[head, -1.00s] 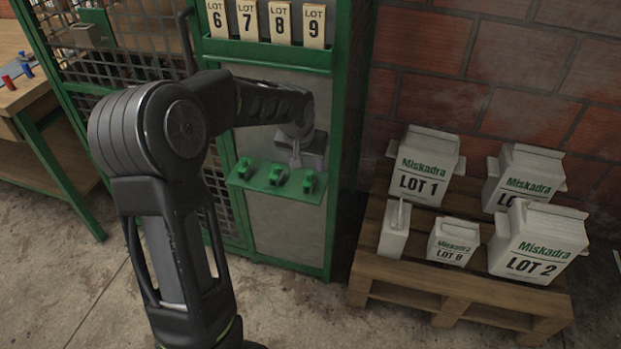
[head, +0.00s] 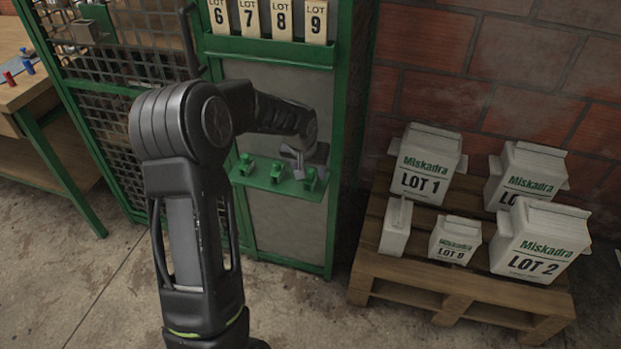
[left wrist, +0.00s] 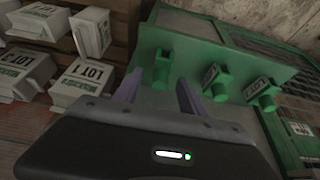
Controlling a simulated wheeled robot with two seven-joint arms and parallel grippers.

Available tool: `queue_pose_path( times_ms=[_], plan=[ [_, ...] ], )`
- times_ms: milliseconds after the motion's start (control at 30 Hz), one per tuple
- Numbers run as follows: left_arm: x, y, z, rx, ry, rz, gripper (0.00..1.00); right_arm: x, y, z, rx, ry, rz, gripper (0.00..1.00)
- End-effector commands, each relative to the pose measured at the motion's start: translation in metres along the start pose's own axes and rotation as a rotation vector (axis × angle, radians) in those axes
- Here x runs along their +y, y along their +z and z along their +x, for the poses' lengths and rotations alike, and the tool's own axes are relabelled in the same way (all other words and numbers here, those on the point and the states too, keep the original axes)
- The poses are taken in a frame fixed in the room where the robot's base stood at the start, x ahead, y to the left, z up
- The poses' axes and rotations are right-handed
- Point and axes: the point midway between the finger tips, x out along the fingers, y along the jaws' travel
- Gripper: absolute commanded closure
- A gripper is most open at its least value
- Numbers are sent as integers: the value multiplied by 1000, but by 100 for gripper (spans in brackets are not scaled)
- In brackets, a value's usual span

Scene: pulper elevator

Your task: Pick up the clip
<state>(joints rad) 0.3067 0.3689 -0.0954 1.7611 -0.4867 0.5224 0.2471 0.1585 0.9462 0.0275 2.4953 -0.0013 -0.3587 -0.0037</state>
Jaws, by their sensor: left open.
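Three green clips stand in a row on a green shelf (head: 262,186) on the cabinet front. The right-hand clip (head: 310,180) is nearest my left gripper (head: 299,166); the middle clip (head: 277,172) and left clip (head: 245,164) are farther left. In the left wrist view, my left gripper (left wrist: 159,84) is open and empty. Its two fingers point at the shelf, and the right-hand clip (left wrist: 162,66) shows in the gap between them, a little beyond. I cannot tell whether the fingers are around it. The other two clips (left wrist: 215,80) show to the right, outside the fingers. My right gripper is out of view.
Lot cards (head: 280,18) stand in a rack above the shelf. A wooden pallet (head: 440,280) with several white Miskadra lot bags (head: 427,165) is at the right. A workbench (head: 22,95) is at the far left. The floor in front is clear.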

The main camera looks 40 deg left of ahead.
Motion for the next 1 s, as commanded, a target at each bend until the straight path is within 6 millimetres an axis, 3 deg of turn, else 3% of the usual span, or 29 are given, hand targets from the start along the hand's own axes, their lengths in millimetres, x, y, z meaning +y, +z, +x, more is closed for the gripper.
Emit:
queue_pose_path(
  times_ms=[133,700,1000],
  plan=[
    [0,0,12,2,0,-1,51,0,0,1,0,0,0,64],
    [0,0,12,2,0,-1,51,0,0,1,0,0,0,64],
    [0,0,12,2,0,-1,74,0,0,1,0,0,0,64]
  ],
)
